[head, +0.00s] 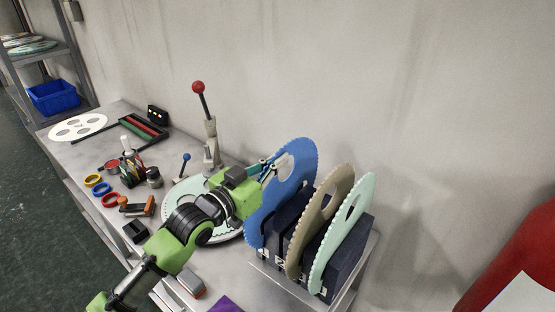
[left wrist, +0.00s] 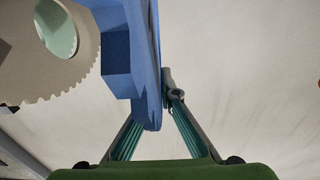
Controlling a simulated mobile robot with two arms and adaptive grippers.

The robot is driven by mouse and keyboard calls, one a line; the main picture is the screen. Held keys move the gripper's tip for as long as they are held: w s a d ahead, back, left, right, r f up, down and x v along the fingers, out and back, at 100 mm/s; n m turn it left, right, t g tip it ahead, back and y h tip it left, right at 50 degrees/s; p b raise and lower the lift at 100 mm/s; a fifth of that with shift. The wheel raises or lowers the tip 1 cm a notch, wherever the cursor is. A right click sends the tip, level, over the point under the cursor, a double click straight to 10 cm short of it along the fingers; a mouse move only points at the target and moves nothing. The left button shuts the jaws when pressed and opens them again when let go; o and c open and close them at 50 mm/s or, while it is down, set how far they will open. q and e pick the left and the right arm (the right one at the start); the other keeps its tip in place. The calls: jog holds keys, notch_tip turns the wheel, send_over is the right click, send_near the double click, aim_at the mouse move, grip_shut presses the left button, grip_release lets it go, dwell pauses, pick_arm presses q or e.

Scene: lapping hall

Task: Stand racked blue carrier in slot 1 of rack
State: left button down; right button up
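The blue carrier (head: 266,212), a toothed disc with an opening, stands on edge at the left end of the dark rack (head: 348,262). The number marks on the rack's front are too small to read surely. My left gripper (head: 272,167) is at the carrier's upper left edge. In the left wrist view its fingers (left wrist: 160,98) close in on both sides of the blue carrier (left wrist: 147,60); the carrier hides one fingertip. A tan carrier (head: 302,232) and a pale green carrier (head: 327,248) stand in the rack to the right. My right gripper is not in view.
A round plate (head: 232,232) lies under my left arm, with a red-knobbed lever (head: 198,88) behind it. Coloured rings (head: 93,180), small tools and a white holed disc (head: 77,127) lie on the bench's left. A wall stands close behind. A red object (head: 515,255) is at lower right.

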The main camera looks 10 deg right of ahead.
pick_arm(q)
jog(key=shift+f+b, duration=0.7)
jog(key=shift+f, duration=0.3)
jog(key=c, duration=2.2)
grip_release()
jog(key=shift+f, duration=0.2)
jog(key=v, duration=1.2)
jog(key=shift+r, duration=0.25)
